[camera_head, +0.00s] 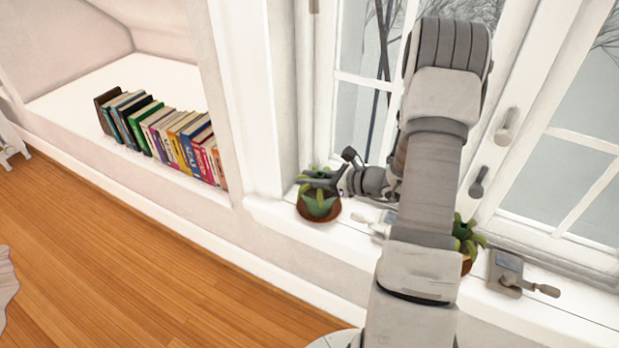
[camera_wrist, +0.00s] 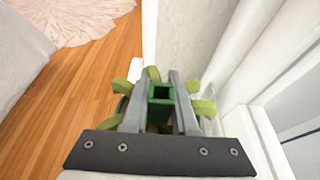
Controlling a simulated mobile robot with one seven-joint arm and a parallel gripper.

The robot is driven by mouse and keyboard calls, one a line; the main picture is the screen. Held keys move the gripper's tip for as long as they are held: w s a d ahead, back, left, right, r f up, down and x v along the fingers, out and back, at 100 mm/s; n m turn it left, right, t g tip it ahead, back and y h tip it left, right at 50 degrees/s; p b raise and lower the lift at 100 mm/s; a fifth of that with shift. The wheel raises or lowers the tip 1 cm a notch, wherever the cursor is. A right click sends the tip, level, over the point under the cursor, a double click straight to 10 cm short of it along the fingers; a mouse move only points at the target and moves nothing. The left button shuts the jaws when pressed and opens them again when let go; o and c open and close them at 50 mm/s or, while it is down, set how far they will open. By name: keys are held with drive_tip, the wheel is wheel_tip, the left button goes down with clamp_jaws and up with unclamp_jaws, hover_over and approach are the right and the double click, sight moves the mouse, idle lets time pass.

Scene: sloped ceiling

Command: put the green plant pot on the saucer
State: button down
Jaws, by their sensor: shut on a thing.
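The green plant pot (camera_head: 319,207) with its green leaves is at the left end of the white window sill. The brown round saucer (camera_head: 318,219) shows around and below it. The pot appears over the saucer; I cannot tell whether it touches it. My gripper (camera_head: 322,181) reaches in from the right at the top of the plant. In the wrist view, my gripper (camera_wrist: 160,90) is shut on a green part of the pot, with leaves sticking out on both sides. The fingers and the palm hide most of the pot there.
Another plant (camera_head: 465,238) stands further right on the sill, partly behind my arm. Window handles (camera_head: 507,126) and a grey crank (camera_head: 520,278) are at the right. The wall edge is close to the pot.

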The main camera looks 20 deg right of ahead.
drive_tip(key=c, duration=0.7)
unclamp_jaws()
drive_tip(key=shift+r, duration=0.1)
drive_tip(key=shift+s+d+r+p, duration=0.1)
drive_tip(key=shift+d+r+p, duration=0.1)
drive_tip(key=shift+p, duration=0.15)
drive_tip(key=p+v, duration=0.2)
drive_tip(key=v, duration=0.9)
drive_tip(key=shift+s+p, duration=0.3)
drive_tip(key=shift+p, duration=0.1)
drive_tip(key=shift+d, duration=0.1)
